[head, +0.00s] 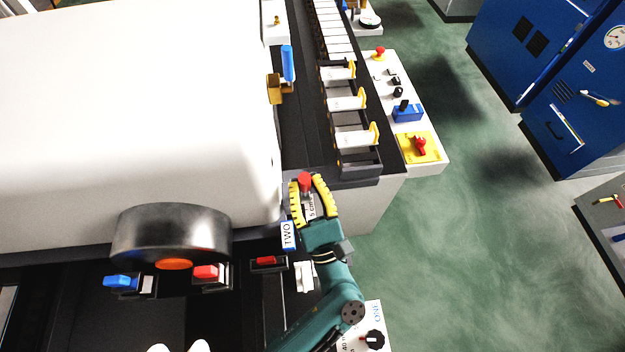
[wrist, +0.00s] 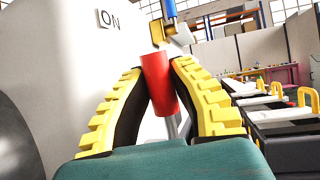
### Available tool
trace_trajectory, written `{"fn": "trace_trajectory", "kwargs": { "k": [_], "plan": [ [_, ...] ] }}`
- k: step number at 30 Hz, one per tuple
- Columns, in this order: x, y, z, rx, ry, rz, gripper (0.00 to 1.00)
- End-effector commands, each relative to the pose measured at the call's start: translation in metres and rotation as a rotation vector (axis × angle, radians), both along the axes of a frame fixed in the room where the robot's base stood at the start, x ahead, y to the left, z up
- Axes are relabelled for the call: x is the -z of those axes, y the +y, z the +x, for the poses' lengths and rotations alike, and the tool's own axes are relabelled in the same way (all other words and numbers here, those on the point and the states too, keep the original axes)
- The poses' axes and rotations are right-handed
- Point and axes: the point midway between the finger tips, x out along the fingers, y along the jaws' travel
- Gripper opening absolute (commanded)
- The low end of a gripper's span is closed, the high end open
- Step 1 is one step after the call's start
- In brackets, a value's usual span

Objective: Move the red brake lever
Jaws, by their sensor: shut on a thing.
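The red brake lever has a red cylindrical grip, seen at the fingertips in the head view (head: 304,181) and in the wrist view (wrist: 159,84). A grey rod runs down from the grip in the wrist view. My gripper (head: 311,183) has yellow ridged fingers, and in the wrist view its fingertips (wrist: 160,66) close on the red grip from both sides. The lever leans slightly in the wrist view. The lower end of its rod is hidden behind my gripper.
A white rounded body (head: 130,110) fills the left, with a dark wheel (head: 172,232) below it. A blue handle (head: 288,63) stands beyond the lever. Yellow-handled trays (head: 352,138) and a control panel (head: 436,167) lie to the right. Green floor is open farther right.

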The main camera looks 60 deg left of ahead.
Motion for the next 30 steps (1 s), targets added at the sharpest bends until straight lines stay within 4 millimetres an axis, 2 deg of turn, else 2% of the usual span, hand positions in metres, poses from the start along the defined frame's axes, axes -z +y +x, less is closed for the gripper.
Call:
{"fn": "trace_trajectory", "kwargs": {
  "k": [15,16,20,30],
  "plan": [
    [-0.0009,-0.0013,-0.003,0.0,-0.008,0.02,0.0],
    [-0.001,-0.0013,-0.003,0.0,-0.008,0.02,0.28],
    [-0.0007,-0.0013,-0.0029,0.0,-0.008,0.019,0.52],
    [0.0023,-0.0048,-0.0028,0.003,-0.005,0.019,0.52]
  ]
}}
